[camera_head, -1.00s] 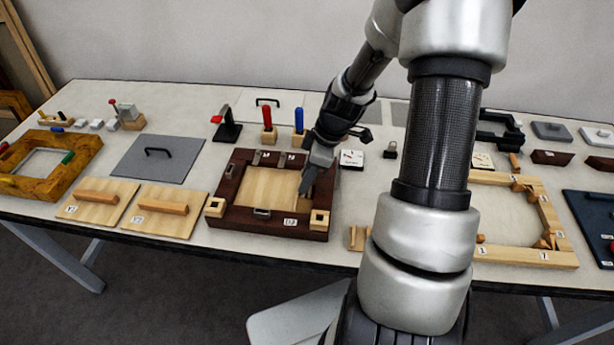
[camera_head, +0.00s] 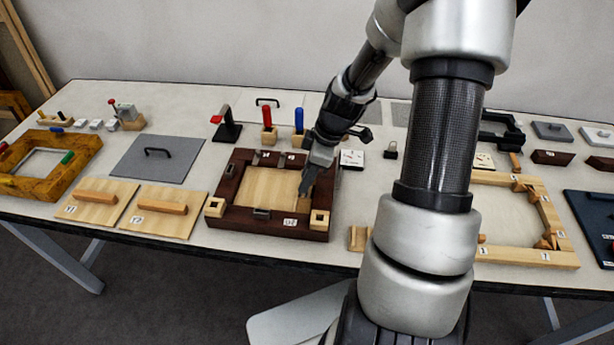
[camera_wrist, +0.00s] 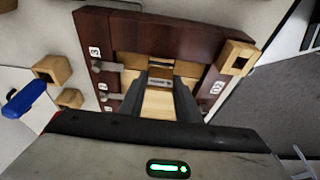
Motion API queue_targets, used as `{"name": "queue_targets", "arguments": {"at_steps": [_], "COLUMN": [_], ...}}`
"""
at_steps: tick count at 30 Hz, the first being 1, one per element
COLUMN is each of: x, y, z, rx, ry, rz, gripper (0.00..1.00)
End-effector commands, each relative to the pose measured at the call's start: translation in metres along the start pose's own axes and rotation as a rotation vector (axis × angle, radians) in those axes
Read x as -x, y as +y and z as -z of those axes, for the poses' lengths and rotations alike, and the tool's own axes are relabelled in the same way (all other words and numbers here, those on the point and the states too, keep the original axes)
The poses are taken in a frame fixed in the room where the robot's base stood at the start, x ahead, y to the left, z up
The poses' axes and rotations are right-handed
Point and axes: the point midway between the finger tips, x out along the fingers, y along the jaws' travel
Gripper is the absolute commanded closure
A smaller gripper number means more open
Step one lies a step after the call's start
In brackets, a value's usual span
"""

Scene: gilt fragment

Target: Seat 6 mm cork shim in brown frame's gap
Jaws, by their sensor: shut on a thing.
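The dark brown frame (camera_head: 262,222) lies on the table with a pale wooden panel (camera_head: 266,188) inside it. My gripper (camera_head: 304,190) reaches down at the panel's right edge, beside the frame's right rail. In the wrist view, my gripper (camera_wrist: 161,88) is shut on a small tan labelled piece (camera_wrist: 160,80), which looks like the cork shim. The piece is close to the brown rail (camera_wrist: 170,37) ahead of the fingers. How deep it sits in the gap cannot be told. In the head view, my fingers hide it.
Metal clips and pale corner blocks (camera_head: 319,217) stand on the frame's rim near the gripper. Red-handled (camera_head: 267,120) and blue-handled (camera_head: 299,121) tools stand in blocks behind the frame. A white labelled box (camera_head: 351,159) is behind right. Two handled boards (camera_head: 160,210) lie to the left.

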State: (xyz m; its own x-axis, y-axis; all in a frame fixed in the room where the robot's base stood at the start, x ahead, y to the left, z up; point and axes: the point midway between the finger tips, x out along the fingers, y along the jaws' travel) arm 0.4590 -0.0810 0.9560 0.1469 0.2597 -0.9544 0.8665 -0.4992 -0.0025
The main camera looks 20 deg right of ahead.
Motion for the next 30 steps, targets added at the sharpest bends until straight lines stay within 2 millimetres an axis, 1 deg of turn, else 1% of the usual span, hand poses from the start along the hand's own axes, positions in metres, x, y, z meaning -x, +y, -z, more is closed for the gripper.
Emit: {"name": "queue_targets", "arguments": {"at_steps": [13, 30], "x": [-0.001, -0.015], "y": [0.0, 0.0], "z": [-0.001, -0.005], "rx": [0.0, -0.001], "ry": [0.0, 0.0], "rz": [0.0, -0.001], "gripper": [0.94, 0.94]}}
